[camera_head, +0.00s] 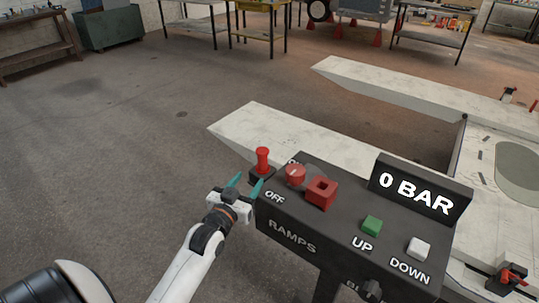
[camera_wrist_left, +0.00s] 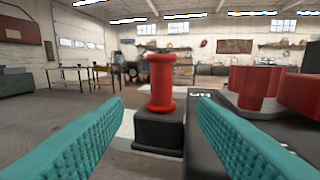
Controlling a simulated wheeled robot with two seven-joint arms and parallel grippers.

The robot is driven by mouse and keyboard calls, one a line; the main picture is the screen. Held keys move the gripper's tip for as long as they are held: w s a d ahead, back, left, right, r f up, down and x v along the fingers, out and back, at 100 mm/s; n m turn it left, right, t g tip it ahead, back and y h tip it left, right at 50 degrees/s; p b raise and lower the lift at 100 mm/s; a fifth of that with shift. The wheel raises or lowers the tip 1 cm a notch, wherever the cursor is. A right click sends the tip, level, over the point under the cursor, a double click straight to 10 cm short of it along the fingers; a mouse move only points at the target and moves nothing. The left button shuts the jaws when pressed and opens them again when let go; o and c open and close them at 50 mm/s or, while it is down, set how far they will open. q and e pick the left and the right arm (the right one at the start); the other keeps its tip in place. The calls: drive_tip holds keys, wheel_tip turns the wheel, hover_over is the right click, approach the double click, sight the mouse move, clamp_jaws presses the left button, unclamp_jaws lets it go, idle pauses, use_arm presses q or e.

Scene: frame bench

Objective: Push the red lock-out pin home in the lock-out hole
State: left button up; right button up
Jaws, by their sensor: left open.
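The red lock-out pin (camera_head: 262,160) stands upright on a small black block (camera_head: 262,174) at the left end of the dark control box. In the left wrist view the pin (camera_wrist_left: 161,83) is a red spool shape with wider ends, upright on the black block (camera_wrist_left: 158,133). My left gripper (camera_head: 246,186) is open, just in front of the pin. Its teal fingers lie to either side of the pin in the wrist view (camera_wrist_left: 160,125), apart from it.
The control box (camera_head: 290,236) carries a red round knob (camera_head: 295,174), a green UP button (camera_head: 372,225), a white DOWN button (camera_head: 419,247) and a display reading 0 BAR (camera_head: 418,192). Pale ramps (camera_head: 300,140) lie behind it. Open floor is at the left.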

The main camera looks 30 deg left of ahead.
sight(260, 164)
use_arm(q)
drive_tip(key=w, duration=0.2)
drive_tip(key=w+p, duration=0.1)
drive_tip(key=w, duration=0.2)
drive_tip(key=shift+w+a+r, duration=0.2)
drive_tip(key=shift+w+a, duration=0.15)
drive_tip(key=shift+a, duration=0.05)
drive_tip(key=shift+w+a+p, duration=0.1)
drive_tip(key=shift+w+p, duration=0.3)
drive_tip(key=shift+w, duration=0.25)
drive_tip(key=w+p, duration=0.1)
drive_tip(key=w, duration=0.2)
drive_tip(key=shift+w+a, duration=0.2)
drive_tip(key=shift+w+f, duration=0.15)
drive_tip(key=shift+w, duration=0.4)
drive_tip(key=shift+c, duration=1.1)
clamp_jaws()
use_arm(e)
drive_tip(key=s+r, duration=0.2)
drive_tip(key=r, duration=0.1)
drive_tip(key=shift+s, duration=0.1)
